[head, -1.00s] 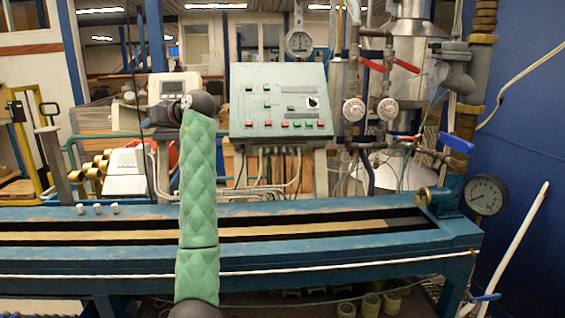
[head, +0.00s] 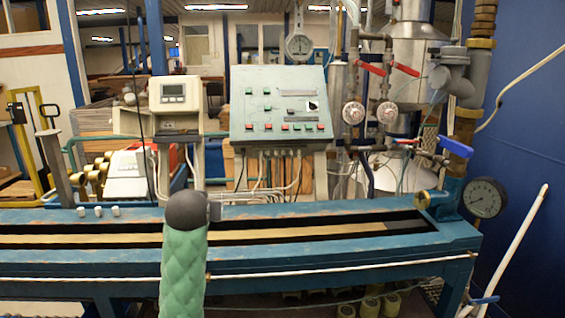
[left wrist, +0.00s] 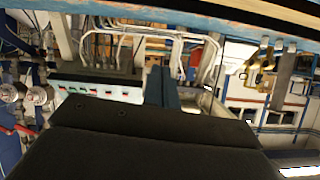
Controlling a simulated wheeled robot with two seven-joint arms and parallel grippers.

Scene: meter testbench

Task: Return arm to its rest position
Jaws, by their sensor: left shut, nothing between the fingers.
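My arm (head: 184,270), wrapped in green quilted padding, rises from the bottom of the head view left of centre. Its dark grey rounded wrist is in front of the blue bench (head: 330,262). Only a small dark part of my left gripper (head: 215,211) shows beside the wrist; the rest is hidden behind it. In the left wrist view, the dark fingers of my left gripper (left wrist: 162,75) are together with nothing between them. They show against the upside-down scene, apart from the bench. My right gripper is not in view.
Behind the bench stand a green control panel (head: 281,103) with buttons and a meter box (head: 174,93) on a post. Pipes with red-handled valves (head: 370,68) and a pressure gauge (head: 485,197) are at the right. Three white knobs (head: 98,211) sit on the bench's back rail.

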